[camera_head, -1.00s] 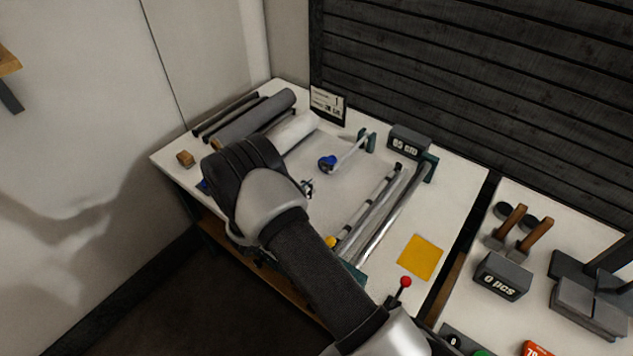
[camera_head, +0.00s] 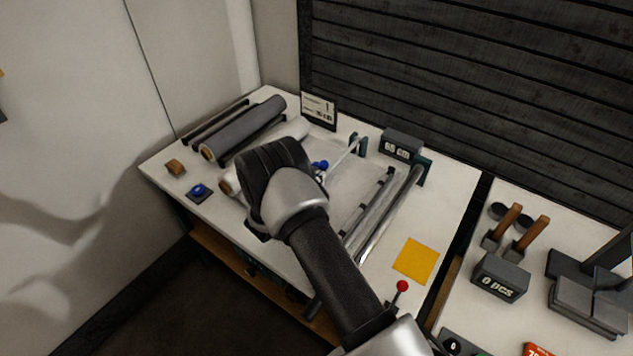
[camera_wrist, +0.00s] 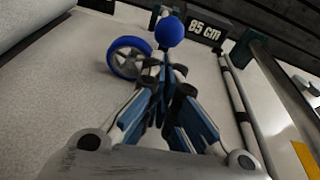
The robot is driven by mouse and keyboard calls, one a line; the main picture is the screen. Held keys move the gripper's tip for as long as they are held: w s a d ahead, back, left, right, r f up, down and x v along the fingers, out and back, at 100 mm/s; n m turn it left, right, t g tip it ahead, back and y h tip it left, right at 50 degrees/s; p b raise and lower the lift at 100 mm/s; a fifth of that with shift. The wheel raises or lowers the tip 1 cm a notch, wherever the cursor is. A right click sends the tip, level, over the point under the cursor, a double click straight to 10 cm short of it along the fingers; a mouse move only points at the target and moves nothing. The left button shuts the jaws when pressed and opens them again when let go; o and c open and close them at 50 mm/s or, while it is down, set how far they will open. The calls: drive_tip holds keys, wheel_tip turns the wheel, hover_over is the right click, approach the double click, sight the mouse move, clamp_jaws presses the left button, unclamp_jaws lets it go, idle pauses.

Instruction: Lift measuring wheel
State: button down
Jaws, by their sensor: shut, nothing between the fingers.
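The measuring wheel has a blue rim and grey spokes. In the wrist view the wheel (camera_wrist: 113,61) stands just beyond and left of my gripper (camera_wrist: 168,72), with a round blue knob (camera_wrist: 169,31) above the fingertips. My gripper's fingers are together and hold nothing. In the head view the blue part of the measuring wheel (camera_head: 320,164) shows at the right edge of my wrist, on a pale arm reaching to a dark bracket. My wrist hides the fingers and part of the wheel there. I cannot tell whether the fingertips touch it.
A display reading 85 cm (camera_wrist: 207,31) stands behind the wheel. Metal rails (camera_head: 388,210) run along the right. A large grey roll (camera_head: 243,127) and a white roll lie left. A blue button (camera_head: 199,190), a wooden block (camera_head: 175,168) and a yellow square (camera_head: 416,261) are on the table.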

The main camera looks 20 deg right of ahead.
drive_tip(key=shift+r, duration=0.15)
wheel_tip(320, 180, up, 2)
drive_tip(key=shift+w+d+r+y+p, duration=0.1)
drive_tip(key=shift+y+p, duration=0.2)
drive_tip(key=shift+p, duration=0.75)
drive_tip(key=d+r+g+y+p, duration=0.1)
drive_tip(key=r+p, duration=0.2)
drive_tip(key=w+d+r+g+y+p, duration=0.1)
drive_tip(key=r+p, duration=0.3)
drive_tip(key=w+d+r+g+y+p, duration=0.1)
drive_tip(key=r+p, duration=0.2)
drive_tip(key=shift+r+y+p, duration=0.3)
drive_tip(key=shift+r+p, duration=0.05)
drive_tip(key=w+d+r+p, duration=0.4)
drive_tip(key=d+r+p, duration=0.1)
drive_tip(key=d+r, duration=0.1)
drive_tip(key=shift+w+d+r+y, duration=0.15)
drive_tip(key=shift+d+r+y, duration=0.15)
drive_tip(key=shift+r, duration=0.35)
drive_tip(key=s+a+r+p, duration=0.2)
drive_tip(key=r+p, duration=0.3)
drive_tip(key=r, duration=0.4)
drive_tip(key=shift+s+a, duration=0.35)
drive_tip(key=shift+a, duration=0.5)
